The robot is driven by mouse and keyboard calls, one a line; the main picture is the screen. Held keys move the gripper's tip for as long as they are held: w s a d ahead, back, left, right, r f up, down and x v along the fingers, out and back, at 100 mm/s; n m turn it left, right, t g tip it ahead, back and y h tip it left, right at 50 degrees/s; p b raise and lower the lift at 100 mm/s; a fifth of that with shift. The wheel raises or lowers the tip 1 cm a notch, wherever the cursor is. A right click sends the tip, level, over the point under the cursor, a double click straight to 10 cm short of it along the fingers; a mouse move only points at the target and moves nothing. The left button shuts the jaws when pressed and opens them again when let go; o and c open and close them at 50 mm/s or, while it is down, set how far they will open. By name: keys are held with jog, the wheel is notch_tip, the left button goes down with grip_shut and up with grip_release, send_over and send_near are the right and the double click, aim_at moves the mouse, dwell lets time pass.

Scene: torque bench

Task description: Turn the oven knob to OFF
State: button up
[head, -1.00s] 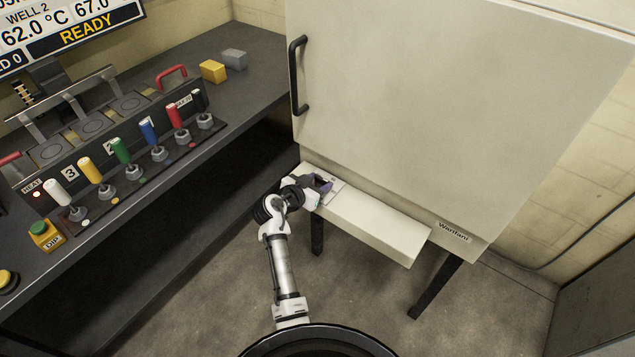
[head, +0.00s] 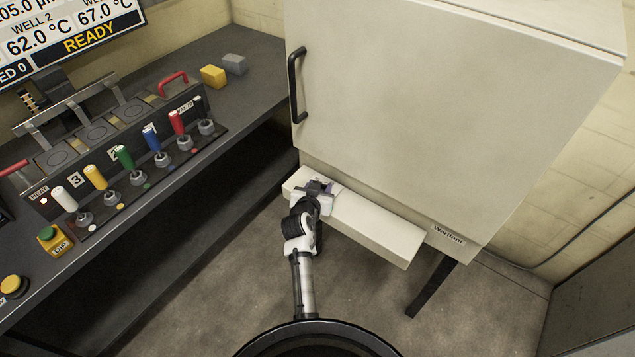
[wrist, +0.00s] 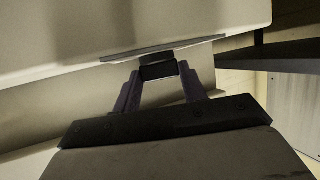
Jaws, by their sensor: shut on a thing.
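The oven (head: 420,110) is a large cream cabinet with a black door handle, and a cream ledge (head: 375,232) juts out below its door. My gripper (head: 318,187) is at the left end of this ledge. In the wrist view my gripper (wrist: 160,72) has its two dark fingers shut on a small black block-like piece, the oven knob (wrist: 158,71), just below a pale plate edge. In the head view the gripper covers the knob. Its markings and the setting it points to cannot be read.
On the left stands a dark bench (head: 262,70) with a row of coloured levers (head: 150,138), a yellow block (head: 213,76) and a grey block (head: 234,64). A yellow-and-green DIP button (head: 55,240) sits near its front. Floor is clear before the oven.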

jog(key=shift+d+r+n+y+p, duration=0.1)
jog(key=shift+d+n+y+p, duration=0.1)
jog(key=shift+n+y+p, duration=0.4)
jog(key=shift+d+n+y+p, duration=0.15)
jog(key=shift+n+y+p, duration=0.4)
jog(key=shift+y, duration=0.15)
jog(key=shift+d+f+n+y+b, duration=0.2)
jog(key=shift+n+y+b, duration=0.1)
jog(key=shift+n+y, duration=0.6)
jog(key=n+y+b, duration=0.1)
jog(key=b, duration=0.1)
jog(key=n+y+b, duration=0.1)
jog(key=y+b, duration=0.1)
jog(key=b, duration=0.1)
jog(key=shift+d+f+n+y+b, duration=0.2)
jog(key=shift+n+y+b, duration=0.1)
jog(key=shift+n+b, duration=0.05)
jog(key=shift+r+n+g+y+b, duration=0.15)
jog(key=shift+n+g+y+b, duration=0.4)
jog(key=shift+b, duration=0.7)
jog(key=shift+r+n, duration=0.1)
jog(key=shift+n, duration=0.15)
jog(key=o, duration=1)
